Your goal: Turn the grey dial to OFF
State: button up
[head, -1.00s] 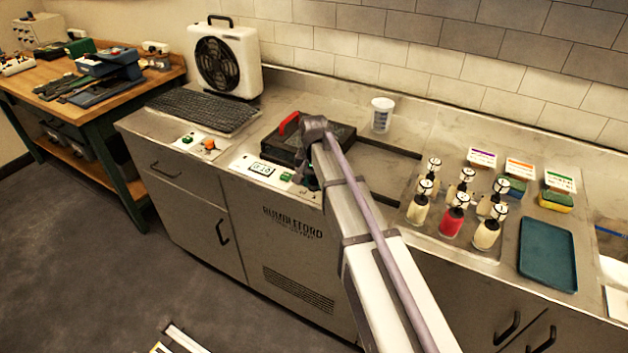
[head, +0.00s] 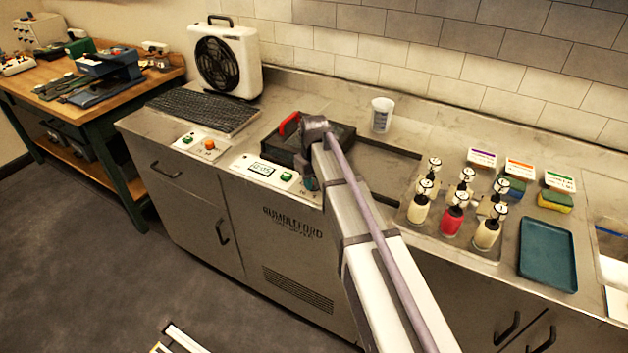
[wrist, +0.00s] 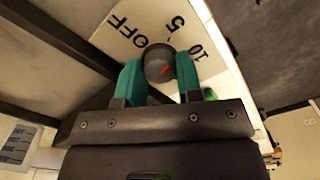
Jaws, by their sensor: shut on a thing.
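The grey dial (wrist: 158,58) is small and round with a red mark, and sits on a white panel (wrist: 112,40) printed OFF, 5 and 10. My gripper (wrist: 160,70) has its two teal fingers closed around the dial, one on each side. The red mark slants on the dial's face, and I cannot tell exactly which label it points at. In the head view my gripper (head: 309,183) is at the panel on the counter's front, and my arm hides the dial.
Beside the dial are a small display (head: 262,168) and a green button (head: 286,176). A dark unit with a red handle (head: 289,124) stands behind. A white cup (head: 382,115), several pump bottles (head: 455,213) and a blue tray (head: 547,253) are to the right.

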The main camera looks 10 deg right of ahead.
jog(key=n, duration=1.1)
jog(key=shift+n, duration=1.8)
jog(key=o, duration=0.9)
jog(key=shift+o, duration=0.2)
